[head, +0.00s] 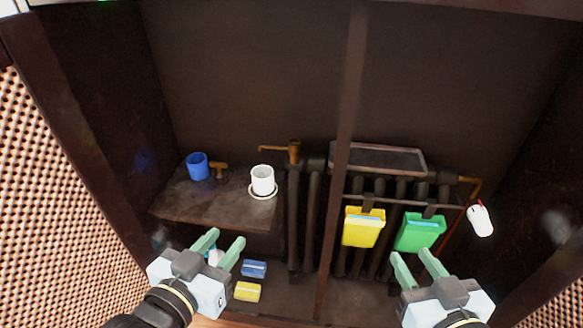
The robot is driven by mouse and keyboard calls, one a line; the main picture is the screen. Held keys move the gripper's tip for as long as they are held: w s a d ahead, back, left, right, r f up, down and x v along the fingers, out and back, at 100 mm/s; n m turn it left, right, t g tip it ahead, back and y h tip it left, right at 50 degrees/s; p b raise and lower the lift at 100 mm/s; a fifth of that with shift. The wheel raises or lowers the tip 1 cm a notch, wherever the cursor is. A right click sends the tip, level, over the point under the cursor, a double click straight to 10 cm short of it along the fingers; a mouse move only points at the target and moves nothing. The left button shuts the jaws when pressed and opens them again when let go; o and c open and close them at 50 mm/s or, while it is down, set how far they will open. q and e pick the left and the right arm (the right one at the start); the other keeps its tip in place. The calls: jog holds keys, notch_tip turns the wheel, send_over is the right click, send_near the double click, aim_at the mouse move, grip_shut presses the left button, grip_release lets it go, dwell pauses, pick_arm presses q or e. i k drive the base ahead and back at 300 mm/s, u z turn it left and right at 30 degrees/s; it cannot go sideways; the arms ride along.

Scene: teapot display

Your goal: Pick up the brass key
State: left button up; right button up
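A small brass piece (218,169) lies on the dark shelf (205,205), just right of the blue cup (197,166). It looks like the brass key, but it is too small to make out its shape fully. My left gripper (224,242) is open, its pale green fingers apart, in front of and below the shelf and apart from the brass piece. My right gripper (412,254) is open and empty at the lower right, below the yellow and green holders.
A white cup (262,180) stands at the shelf's right end. A dark radiator (307,220) has a brass valve (294,151). A yellow holder (363,228), a green holder (420,233) and a white mouse-shaped object (480,220) hang there. Blue (254,268) and yellow (247,292) blocks lie below. A vertical post (342,150) divides the opening.

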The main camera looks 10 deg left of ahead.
aim_at(220, 165)
jog(key=u, duration=0.65)
jog(key=i, duration=0.85)
jog(key=z, duration=0.6)
